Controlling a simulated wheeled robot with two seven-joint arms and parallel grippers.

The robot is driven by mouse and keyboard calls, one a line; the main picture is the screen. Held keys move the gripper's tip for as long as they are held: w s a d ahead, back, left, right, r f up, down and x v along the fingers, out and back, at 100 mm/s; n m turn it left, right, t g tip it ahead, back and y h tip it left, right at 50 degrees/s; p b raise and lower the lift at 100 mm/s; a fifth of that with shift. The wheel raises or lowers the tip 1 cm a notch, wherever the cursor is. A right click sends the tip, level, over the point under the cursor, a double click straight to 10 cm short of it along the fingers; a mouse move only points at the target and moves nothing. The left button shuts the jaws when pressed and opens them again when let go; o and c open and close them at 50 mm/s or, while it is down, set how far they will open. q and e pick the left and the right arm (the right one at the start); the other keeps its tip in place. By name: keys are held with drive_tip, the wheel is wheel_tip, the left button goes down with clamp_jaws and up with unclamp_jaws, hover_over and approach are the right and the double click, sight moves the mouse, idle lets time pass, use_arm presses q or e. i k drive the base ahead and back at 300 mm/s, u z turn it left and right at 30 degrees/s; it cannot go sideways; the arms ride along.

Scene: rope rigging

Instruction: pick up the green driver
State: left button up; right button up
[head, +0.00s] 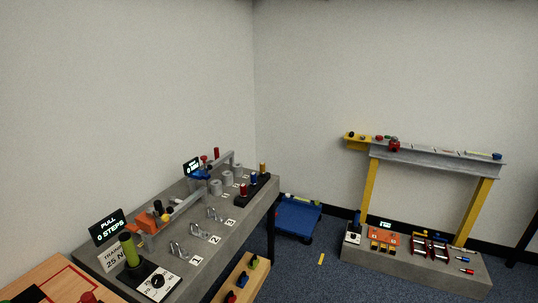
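A green-topped object (254,261) stands at the far end of a wooden ledge low beside the grey bench. It is small, and I cannot tell whether it is a driver. A larger green upright handle (129,250) stands on the near end of the grey bench, by a black base with a white dial. It too could be the green driver; I cannot tell which. Neither of my grippers is in view, and nothing is seen touching either green thing.
The grey bench (225,218) carries numbered hooks, a rail and a black rack (255,188) with coloured handles. A wooden table (58,280) is at lower left. A blue platform (297,217) and a yellow-posted frame (367,192) stand beyond. Blue floor between is mostly clear.

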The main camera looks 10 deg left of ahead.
sight(126, 238)
drive_tip(key=u, duration=1.4)
